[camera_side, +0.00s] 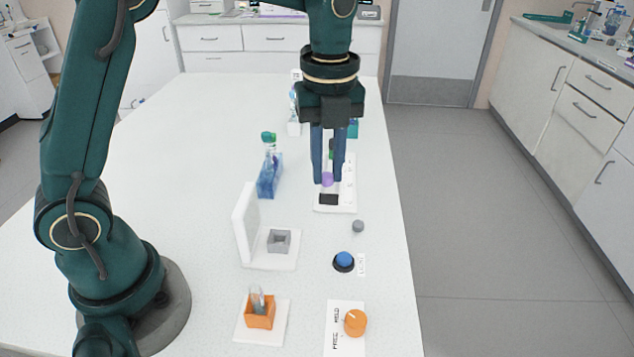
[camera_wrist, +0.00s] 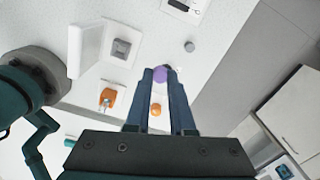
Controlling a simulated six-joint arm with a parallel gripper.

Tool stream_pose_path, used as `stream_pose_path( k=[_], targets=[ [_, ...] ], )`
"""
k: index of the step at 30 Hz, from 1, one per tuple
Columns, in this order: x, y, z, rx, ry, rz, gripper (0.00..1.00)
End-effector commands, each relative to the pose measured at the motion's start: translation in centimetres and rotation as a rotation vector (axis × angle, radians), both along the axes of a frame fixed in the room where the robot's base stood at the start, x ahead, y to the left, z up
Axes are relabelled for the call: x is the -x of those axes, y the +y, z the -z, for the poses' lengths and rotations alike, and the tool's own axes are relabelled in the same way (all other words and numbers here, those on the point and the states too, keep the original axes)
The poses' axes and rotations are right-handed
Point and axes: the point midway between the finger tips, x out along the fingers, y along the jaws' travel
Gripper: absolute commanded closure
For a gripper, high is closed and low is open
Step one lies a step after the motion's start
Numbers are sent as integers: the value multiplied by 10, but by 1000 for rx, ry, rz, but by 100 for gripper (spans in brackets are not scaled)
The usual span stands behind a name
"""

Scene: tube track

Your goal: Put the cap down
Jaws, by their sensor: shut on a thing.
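My gripper (camera_side: 328,182) is shut on a small purple cap (camera_side: 327,180), held between the tips of its two blue fingers. In the wrist view the purple cap (camera_wrist: 160,73) shows between the fingertips. In the side view the gripper points down in front of a white strip (camera_side: 344,208) with a black square; its height above the table is hard to tell. A clear tube (camera_side: 257,300) stands in an orange block (camera_side: 260,317) on a white plate, with no cap visible on it. A grey block (camera_side: 279,240) with a square opening sits on a white plate.
A blue rack (camera_side: 270,176) stands left of the gripper, with a green item (camera_side: 268,137) behind it. A blue button (camera_side: 344,260), a small grey round piece (camera_side: 358,226) and an orange knob (camera_side: 355,322) line the right side. An upright white panel (camera_side: 246,222) stands beside the grey block.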

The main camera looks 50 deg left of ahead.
Motion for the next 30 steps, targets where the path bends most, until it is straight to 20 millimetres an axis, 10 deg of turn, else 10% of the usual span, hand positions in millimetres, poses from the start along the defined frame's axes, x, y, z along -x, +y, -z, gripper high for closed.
stream_pose_path(
  k=[21, 30],
  targets=[
    [7, -116, 75, -1, 0, 32, 100],
    [8, -124, 100, -2, 4, 27, 100]
  ],
)
